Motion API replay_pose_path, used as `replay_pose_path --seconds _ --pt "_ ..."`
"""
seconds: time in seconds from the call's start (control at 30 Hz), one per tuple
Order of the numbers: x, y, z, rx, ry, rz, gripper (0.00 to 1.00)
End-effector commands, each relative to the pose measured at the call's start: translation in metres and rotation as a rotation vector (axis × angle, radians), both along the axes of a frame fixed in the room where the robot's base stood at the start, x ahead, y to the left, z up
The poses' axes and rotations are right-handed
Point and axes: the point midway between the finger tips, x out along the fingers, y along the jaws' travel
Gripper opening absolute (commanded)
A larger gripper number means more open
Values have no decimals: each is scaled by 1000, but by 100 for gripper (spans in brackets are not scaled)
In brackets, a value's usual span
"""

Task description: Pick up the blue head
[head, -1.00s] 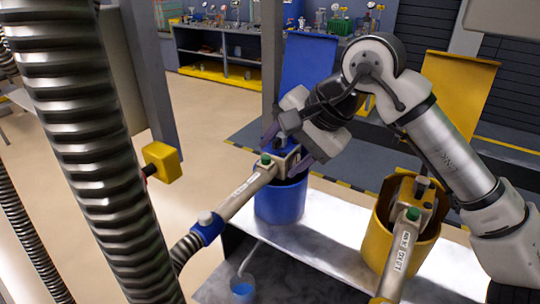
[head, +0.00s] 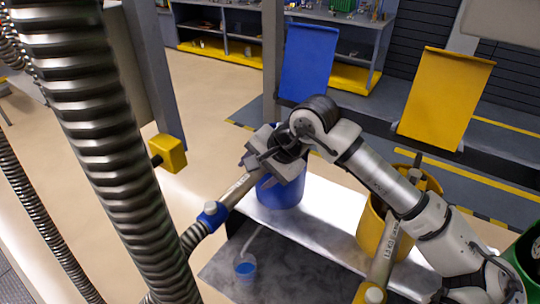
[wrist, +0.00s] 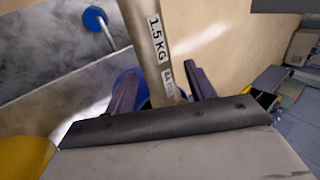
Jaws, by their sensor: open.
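The blue head has a pale metal handle (head: 238,190) with a blue collar (head: 212,214) joining it to a ribbed hose. Its upper end is at the blue bucket (head: 280,194), hidden behind my gripper (head: 268,160) in the head view. In the wrist view the handle (wrist: 151,40), marked "1.5 KG", runs between the two dark fingers of my gripper (wrist: 162,86). The fingers are open, one on each side of it, with gaps showing. The head's lower part is hidden by the gripper body in the wrist view.
A yellow bucket (head: 370,232) with a yellow head's handle (head: 388,250) stands to the right, under my arm. A thick ribbed hose (head: 95,140) and a yellow block (head: 167,153) are at left.

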Motion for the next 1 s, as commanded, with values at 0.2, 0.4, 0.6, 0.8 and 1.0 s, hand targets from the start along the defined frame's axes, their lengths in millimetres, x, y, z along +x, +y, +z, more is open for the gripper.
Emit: replay_pose_path --seconds 0.2,0.4,0.6,0.8,1.0 --pt "4 6 -11 1 -1 0 55" --pt "4 6 -11 1 -1 0 48" --pt "4 6 -11 1 -1 0 22" --pt "4 6 -11 1 -1 0 0" --pt "4 6 -11 1 -1 0 0"
